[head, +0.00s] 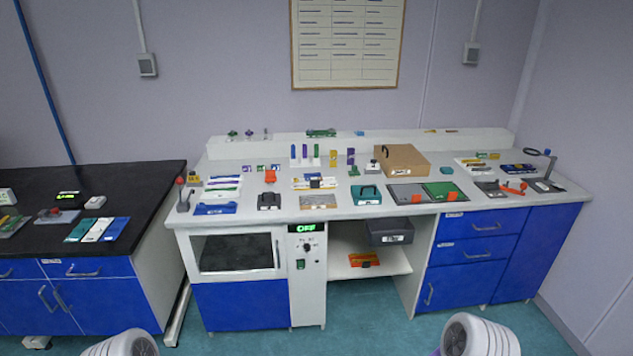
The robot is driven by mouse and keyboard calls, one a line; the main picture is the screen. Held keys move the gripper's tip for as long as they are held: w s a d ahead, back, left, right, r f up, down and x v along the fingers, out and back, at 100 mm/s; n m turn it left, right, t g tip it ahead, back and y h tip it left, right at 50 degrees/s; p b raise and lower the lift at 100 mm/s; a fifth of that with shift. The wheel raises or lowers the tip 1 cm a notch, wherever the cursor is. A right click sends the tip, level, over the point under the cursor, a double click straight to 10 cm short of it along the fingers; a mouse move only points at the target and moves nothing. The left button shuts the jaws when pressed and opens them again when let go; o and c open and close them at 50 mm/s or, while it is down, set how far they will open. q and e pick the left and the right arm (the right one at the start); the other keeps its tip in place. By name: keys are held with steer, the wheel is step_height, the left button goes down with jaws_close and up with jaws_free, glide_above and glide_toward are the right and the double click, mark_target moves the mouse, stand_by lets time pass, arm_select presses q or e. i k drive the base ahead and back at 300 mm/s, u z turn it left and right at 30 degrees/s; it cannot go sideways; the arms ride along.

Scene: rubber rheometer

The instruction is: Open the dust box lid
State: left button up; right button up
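No box can be read as the dust box at this size, so I cannot tell which one it is. A brown box (402,160) with a dark handle on its left part stands at the back of the grey bench and looks closed. A teal box (366,194) with a dark handle and a white label sits near the front edge. A dark grey box (390,231) with a white label is under the bench top, on the open shelf side. Only white parts of my arms show at the bottom edge, far from the boxes. Neither gripper is in view.
The grey bench (470,209) is crowded with small tools, sheets and plates. Below are a windowed cabinet (238,252), a control panel (306,228) reading OFF, and blue drawers (478,250). A black-topped bench (130,180) stands left. The teal floor in front is clear.

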mark_target(369, 191)
steer(key=z, duration=0.45)
steer(key=i, duration=1.15)
steer(key=u, duration=0.5)
